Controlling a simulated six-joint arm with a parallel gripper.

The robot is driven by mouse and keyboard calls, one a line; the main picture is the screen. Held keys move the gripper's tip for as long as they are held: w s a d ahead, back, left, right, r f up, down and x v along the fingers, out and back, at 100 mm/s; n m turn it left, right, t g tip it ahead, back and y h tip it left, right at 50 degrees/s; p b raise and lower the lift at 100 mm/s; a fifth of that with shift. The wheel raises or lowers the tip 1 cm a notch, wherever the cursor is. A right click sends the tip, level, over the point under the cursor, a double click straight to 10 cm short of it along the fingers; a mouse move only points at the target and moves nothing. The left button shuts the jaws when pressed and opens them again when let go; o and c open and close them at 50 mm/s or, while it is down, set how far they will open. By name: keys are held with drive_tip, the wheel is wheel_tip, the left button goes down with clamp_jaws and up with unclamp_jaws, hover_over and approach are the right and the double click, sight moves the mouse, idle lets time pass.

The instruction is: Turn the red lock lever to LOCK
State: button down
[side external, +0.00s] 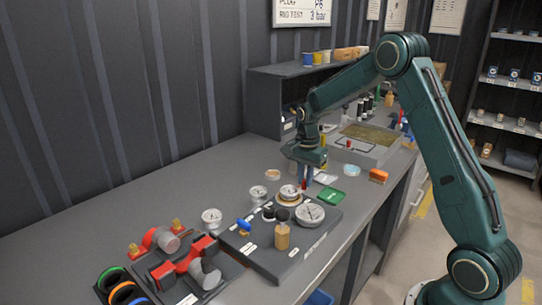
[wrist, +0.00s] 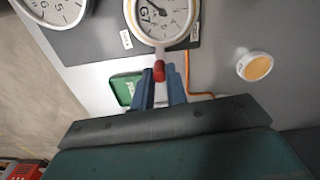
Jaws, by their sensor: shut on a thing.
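The red lock lever (wrist: 159,71) shows in the wrist view as a small red rounded handle just below a round white gauge (wrist: 161,14) marked G7. My gripper (wrist: 161,78) has its two blue fingers on either side of the lever, shut on it. In the side external view my gripper (side external: 308,178) points down at the far edge of the dark gauge board (side external: 270,262), beside a gauge with a tan rim (side external: 290,195). The fingers hide part of the lever, and I cannot read any LOCK mark.
Red pipe fittings (side external: 190,258) sit at the front left. The rear left bench is clear.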

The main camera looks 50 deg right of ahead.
drive_tip(key=shift+s+m, duration=0.45)
drive_tip(key=shift+m, duration=0.45)
drive_tip(key=shift+a, duration=0.1)
drive_tip(key=c, duration=1.4)
unclamp_jaws()
wheel_tip(320, 180, up, 14)
drive_tip(key=shift+f, duration=0.1)
